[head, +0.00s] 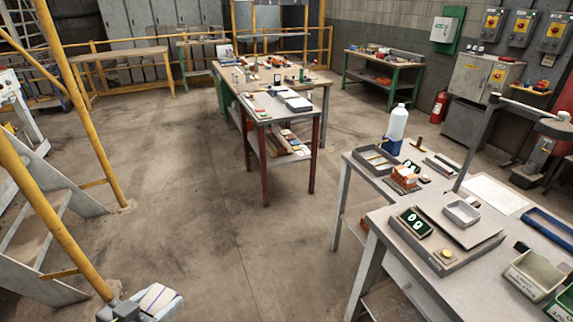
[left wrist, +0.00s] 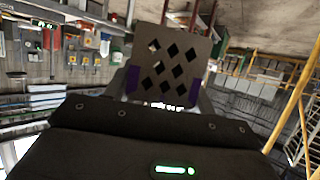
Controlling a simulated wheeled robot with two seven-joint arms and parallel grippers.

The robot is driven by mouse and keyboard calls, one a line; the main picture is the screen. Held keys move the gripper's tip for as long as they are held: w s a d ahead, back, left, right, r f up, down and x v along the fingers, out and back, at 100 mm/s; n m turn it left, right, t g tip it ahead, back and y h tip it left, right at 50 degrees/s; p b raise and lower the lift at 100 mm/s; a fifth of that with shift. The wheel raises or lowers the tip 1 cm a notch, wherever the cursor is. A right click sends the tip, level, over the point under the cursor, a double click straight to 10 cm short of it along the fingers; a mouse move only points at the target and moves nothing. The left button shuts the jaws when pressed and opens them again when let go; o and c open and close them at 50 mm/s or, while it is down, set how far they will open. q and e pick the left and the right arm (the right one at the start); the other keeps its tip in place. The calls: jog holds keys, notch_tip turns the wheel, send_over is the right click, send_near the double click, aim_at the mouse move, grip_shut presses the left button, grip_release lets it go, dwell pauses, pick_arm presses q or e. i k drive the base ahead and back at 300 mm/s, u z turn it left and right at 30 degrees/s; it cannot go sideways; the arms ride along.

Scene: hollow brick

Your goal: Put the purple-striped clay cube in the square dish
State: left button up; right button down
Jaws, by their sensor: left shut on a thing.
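The purple-striped clay cube (head: 158,298) is pale on its visible face, at the bottom left of the head view. My left gripper (head: 146,306) is shut on it and holds it up, well left of the tables. In the left wrist view the cube (left wrist: 173,66) shows a grey face with several diamond-shaped holes and purple at both sides. The square dish (head: 462,213) is light grey, with a raised rim, and looks empty. My right gripper is out of view.
A green-grey bin (head: 534,273) and a blue tray (head: 550,224) stand to the right. Yellow railings (head: 55,215) rise at left; open floor lies between.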

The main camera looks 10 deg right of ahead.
aim_at(461, 217)
jog(key=z, duration=0.05)
jog(key=i, duration=2.6)
jog(key=z, duration=4)
